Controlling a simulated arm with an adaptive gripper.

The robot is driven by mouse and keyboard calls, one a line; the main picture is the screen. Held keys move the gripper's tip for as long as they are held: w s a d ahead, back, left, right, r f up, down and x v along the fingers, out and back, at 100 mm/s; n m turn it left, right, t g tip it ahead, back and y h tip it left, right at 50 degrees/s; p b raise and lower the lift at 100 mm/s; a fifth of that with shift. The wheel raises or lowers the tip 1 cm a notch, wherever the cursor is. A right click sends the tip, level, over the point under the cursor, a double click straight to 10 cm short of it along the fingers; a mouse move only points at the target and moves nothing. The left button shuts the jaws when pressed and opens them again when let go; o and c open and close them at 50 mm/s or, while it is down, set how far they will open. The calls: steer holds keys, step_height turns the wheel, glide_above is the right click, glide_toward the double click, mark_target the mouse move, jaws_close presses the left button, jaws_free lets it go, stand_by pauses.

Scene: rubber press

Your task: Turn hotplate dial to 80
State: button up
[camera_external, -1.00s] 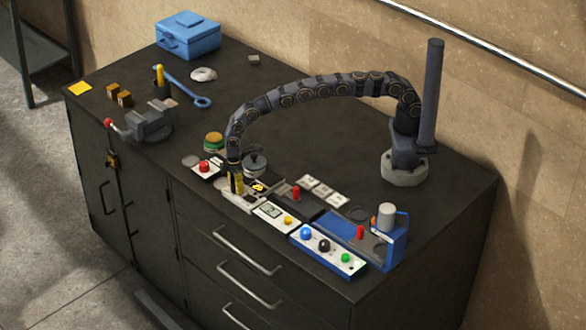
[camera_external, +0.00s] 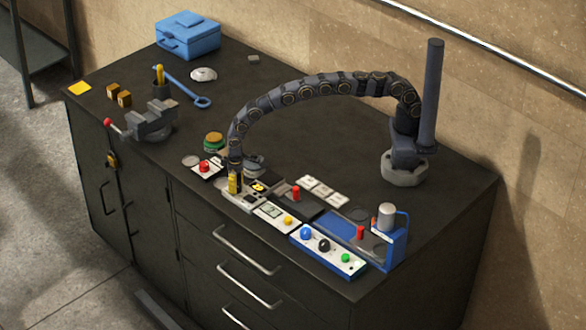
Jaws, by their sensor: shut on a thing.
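The hotplate (camera_external: 243,202) appears to be the pale-fronted unit near the front edge of the bench, left of the other control panels. My gripper (camera_external: 233,189) points down at its left part, with its yellow fingers low against it. The fingers are shut on what appears to be the hotplate dial. The dial itself is hidden by the fingers, so its setting cannot be read.
A grey round thing (camera_external: 255,164) stands close behind my gripper. A red-button panel (camera_external: 204,167) lies to the left, and a panel with a display and a yellow knob (camera_external: 277,215) to the right.

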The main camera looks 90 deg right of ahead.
steer(key=shift+d+f+m, duration=0.1)
steer(key=shift+m, duration=0.5)
steer(key=o, duration=1.1)
steer(key=shift+o, duration=0.2)
steer(key=shift+r, duration=0.6)
step_height(320, 180, up, 11)
steer(key=shift+s+d, duration=0.15)
steer(key=shift+d, duration=0.15)
